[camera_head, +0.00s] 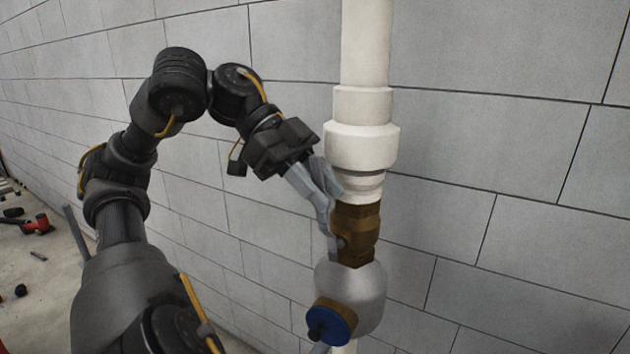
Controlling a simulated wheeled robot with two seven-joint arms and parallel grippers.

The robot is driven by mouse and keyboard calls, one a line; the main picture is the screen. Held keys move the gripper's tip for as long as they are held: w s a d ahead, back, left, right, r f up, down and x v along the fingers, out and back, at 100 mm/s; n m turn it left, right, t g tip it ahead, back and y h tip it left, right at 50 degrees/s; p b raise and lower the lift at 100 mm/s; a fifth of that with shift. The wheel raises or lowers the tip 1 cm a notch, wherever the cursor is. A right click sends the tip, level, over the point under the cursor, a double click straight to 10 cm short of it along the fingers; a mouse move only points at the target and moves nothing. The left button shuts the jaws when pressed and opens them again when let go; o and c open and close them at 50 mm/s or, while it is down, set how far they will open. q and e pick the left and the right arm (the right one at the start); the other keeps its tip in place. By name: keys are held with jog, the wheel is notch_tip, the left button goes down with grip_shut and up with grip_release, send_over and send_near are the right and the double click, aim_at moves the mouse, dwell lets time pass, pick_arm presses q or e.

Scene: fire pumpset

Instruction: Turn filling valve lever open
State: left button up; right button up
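A brass valve body (362,222) sits in line on a white vertical pipe (365,50). A grey lever-like piece (333,242) shows at the left side of the brass body, and its upper part is hidden by my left gripper. My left gripper (332,203) comes in from the upper left, its two light grey fingers tilted down to the right, tips right beside the brass body. The fingers lie close around the lever's place, but I cannot tell whether they are shut on it. My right gripper is not in view.
Below the valve is a rounded grey fitting (365,292) with a blue cap (326,324) facing left. A grey block wall (500,100) stands close behind the pipe. A red tool (40,224) and small dark items lie on the floor at far left. The right side is clear.

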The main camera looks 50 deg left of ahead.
pick_arm(q)
jog(key=shift+a, duration=0.2)
jog(key=b+v, duration=0.2)
jog(key=v, duration=0.8)
jog(key=shift+s+r+b, duration=0.3)
jog(key=shift+r, duration=0.1)
